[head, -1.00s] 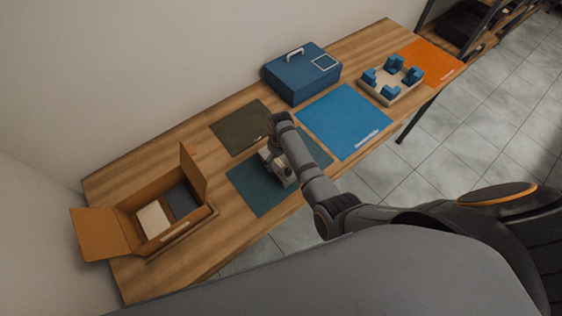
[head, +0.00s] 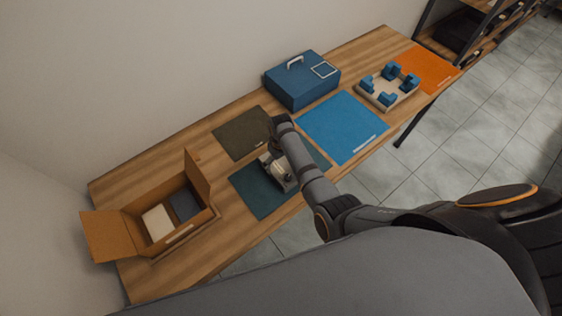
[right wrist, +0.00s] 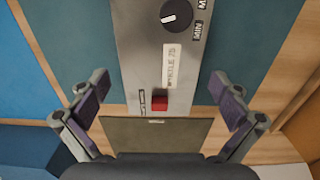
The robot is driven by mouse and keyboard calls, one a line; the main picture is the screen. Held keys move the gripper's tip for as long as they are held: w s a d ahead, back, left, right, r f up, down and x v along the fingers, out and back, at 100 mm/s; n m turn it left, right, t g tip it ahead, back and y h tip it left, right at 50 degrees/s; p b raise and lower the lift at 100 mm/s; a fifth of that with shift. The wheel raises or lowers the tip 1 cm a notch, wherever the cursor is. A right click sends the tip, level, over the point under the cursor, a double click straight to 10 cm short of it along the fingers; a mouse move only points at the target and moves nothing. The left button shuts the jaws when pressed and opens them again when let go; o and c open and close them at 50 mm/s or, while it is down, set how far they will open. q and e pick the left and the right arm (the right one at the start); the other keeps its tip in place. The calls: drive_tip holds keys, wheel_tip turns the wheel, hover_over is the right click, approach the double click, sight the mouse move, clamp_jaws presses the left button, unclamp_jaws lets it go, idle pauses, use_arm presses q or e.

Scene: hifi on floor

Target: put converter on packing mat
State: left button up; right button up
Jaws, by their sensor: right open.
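The converter (right wrist: 150,50) is a grey metal box with a black dial, a label and a red button in the right wrist view. In the head view the converter (head: 287,182) sits on the teal mat (head: 258,200), partly hidden by my right arm. My right gripper (right wrist: 160,105) is open, its two fingers apart on either side of the converter's red-button end; whether they are level with it or above it I cannot tell. No mat is readably marked as the packing mat; olive (head: 238,135), blue (head: 342,125) and orange (head: 428,68) mats also lie on the table. My left gripper is out of view.
An open cardboard box (head: 112,235) with light and dark contents stands at the left of the wooden table (head: 225,240). A blue case (head: 300,85) stands at the back. A beige tray with blue blocks (head: 375,100) sits between the blue and orange mats.

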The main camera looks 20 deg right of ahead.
sight(281, 166)
wheel_tip(281, 166, up, 4)
drive_tip(key=shift+f+p, duration=0.1)
drive_tip(key=shift+p, duration=0.8)
drive_tip(key=shift+r+b, duration=0.3)
drive_tip(key=shift+r, duration=0.1)
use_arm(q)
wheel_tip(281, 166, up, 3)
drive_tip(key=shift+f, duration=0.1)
use_arm(e)
wheel_tip(281, 166, up, 4)
drive_tip(key=shift+r, duration=0.25)
